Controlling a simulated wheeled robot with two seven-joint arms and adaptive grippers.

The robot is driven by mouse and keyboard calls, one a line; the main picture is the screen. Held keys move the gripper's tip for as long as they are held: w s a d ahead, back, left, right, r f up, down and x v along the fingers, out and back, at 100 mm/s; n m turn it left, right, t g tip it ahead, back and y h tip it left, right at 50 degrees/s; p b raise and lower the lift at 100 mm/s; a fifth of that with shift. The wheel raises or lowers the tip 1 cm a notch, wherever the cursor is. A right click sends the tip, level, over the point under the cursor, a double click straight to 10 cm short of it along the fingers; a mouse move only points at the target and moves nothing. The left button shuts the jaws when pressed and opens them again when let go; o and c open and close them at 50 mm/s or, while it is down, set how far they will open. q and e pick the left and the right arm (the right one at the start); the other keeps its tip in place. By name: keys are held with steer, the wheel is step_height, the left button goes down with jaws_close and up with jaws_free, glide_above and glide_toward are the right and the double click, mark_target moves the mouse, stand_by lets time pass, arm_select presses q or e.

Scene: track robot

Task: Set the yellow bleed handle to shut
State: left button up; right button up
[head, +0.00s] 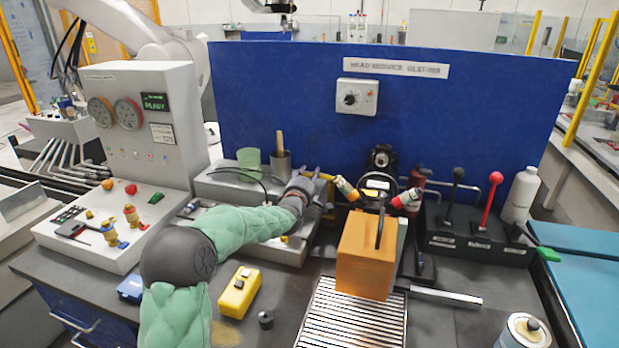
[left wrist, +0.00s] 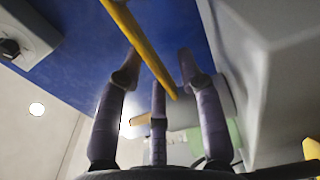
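The yellow bleed handle (head: 322,177) shows only in part in the head view, at the fingers of my left gripper (head: 312,178), in front of the blue panel. In the left wrist view the yellow handle (left wrist: 143,47) is a slim bar slanting from the top edge down to between the fingers of my left gripper (left wrist: 157,62). The purple fingers are spread and fairly straight, so the gripper looks open around the bar's end. I cannot tell whether any finger touches it. My right gripper is in neither view.
Right of my left gripper are a dark handwheel (head: 376,190), an orange block (head: 368,262) and a black lever box (head: 465,232). A yellow box (head: 239,292) lies on the bench.

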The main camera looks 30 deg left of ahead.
arm_select(q)
steer(key=shift+w+a, duration=0.1)
steer(key=shift+w, duration=0.3)
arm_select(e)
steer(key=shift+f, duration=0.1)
arm_select(q)
jaws_close()
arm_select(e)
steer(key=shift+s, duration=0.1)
